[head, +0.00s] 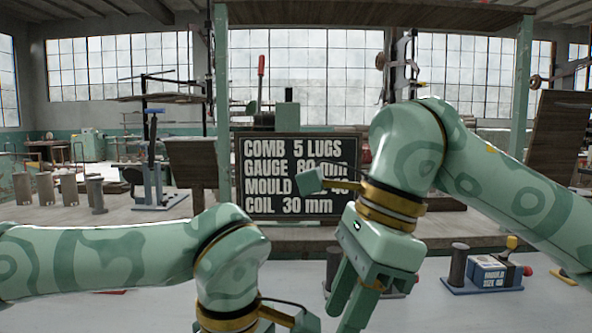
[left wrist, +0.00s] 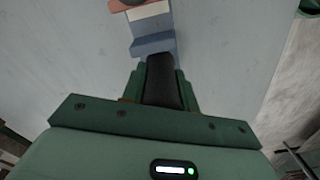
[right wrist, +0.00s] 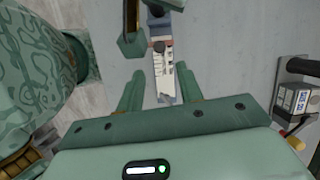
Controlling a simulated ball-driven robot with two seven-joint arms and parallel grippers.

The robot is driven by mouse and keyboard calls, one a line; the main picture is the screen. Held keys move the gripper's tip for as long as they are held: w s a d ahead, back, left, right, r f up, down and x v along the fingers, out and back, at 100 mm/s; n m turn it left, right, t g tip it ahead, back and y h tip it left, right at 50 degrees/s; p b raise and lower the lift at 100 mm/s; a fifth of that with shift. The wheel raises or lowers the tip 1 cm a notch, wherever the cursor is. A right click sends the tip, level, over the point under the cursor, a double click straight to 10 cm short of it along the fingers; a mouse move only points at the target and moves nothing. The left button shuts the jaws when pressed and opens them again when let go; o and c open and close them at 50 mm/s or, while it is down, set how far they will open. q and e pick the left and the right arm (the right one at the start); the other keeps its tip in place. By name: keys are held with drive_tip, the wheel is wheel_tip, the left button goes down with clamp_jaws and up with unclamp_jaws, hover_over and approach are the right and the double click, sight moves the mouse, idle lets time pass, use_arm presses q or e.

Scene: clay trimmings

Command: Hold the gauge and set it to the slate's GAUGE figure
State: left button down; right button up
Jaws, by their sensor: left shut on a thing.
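The slate (head: 285,205) stands at the back of the bench and its GAUGE line reads 80 mm, partly behind my right wrist. The gauge has a blue body (left wrist: 152,42), a black grip (left wrist: 162,85), a reddish slider with a dark knob and a white marked scale (right wrist: 163,84). My left gripper (left wrist: 163,92) is shut on the black grip. My right gripper (right wrist: 160,88) is open and empty, with the scale showing beyond and between its fingers. It also shows in the head view (head: 351,300). The gauge is out of the head view; its reading is too small to tell.
A mould block (head: 488,274) on a blue base stands at the right of the bench, beside a dark cylinder (head: 458,264). Grey bench top is clear around the gauge. Shelves and a blue stand (head: 154,165) are farther back.

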drive_tip(key=shift+o, duration=0.3)
drive_tip(key=shift+o, duration=0.4)
drive_tip(key=shift+f, duration=0.25)
drive_tip(key=w+d+f+g+y, duration=0.2)
drive_tip(key=d+y, duration=0.2)
drive_tip(key=d, duration=0.2)
drive_tip(key=shift+n+t+y, duration=0.3)
drive_tip(key=shift+n+y, duration=0.1)
drive_tip(key=shift+n, duration=0.4)
drive_tip(key=x, duration=0.7)
drive_tip(key=a+r+x, duration=0.1)
drive_tip(key=x, duration=0.3)
drive_tip(key=shift+s+a, duration=0.2)
drive_tip(key=shift+s, duration=0.1)
drive_tip(key=shift+c, duration=0.3)
